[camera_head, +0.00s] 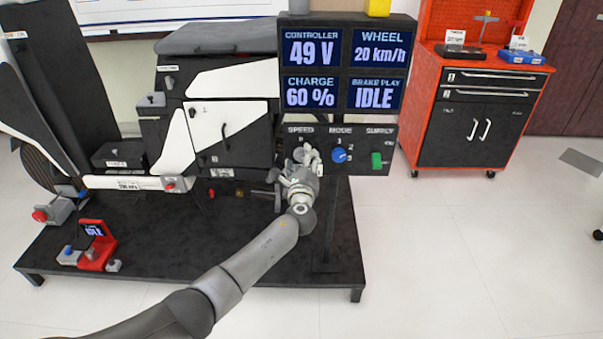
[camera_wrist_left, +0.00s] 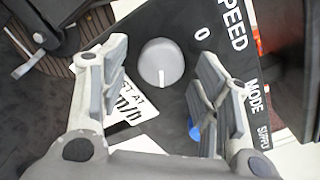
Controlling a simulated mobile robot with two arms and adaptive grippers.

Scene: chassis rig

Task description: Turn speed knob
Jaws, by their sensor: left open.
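The grey speed knob (camera_wrist_left: 158,60) is round with a white pointer line, and the wrist view shows it on the black panel below the word SPEED and a 0 mark. The pointer line faces the lower edge of that view. My left gripper (camera_head: 305,160) is open in front of the panel's SPEED end. In the wrist view the knob lies between its two spread fingers, with a gap on each side; contact cannot be seen. In the head view the gripper mostly hides the knob. My right gripper is out of view.
Right of the speed knob are a blue MODE knob (camera_head: 339,155) and a green SUPPLY switch (camera_head: 376,160). The screens above (camera_head: 345,68) read 49 V, 20 km/h, 60 % and IDLE. A red-and-black cabinet (camera_head: 480,105) stands right; floor between is clear.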

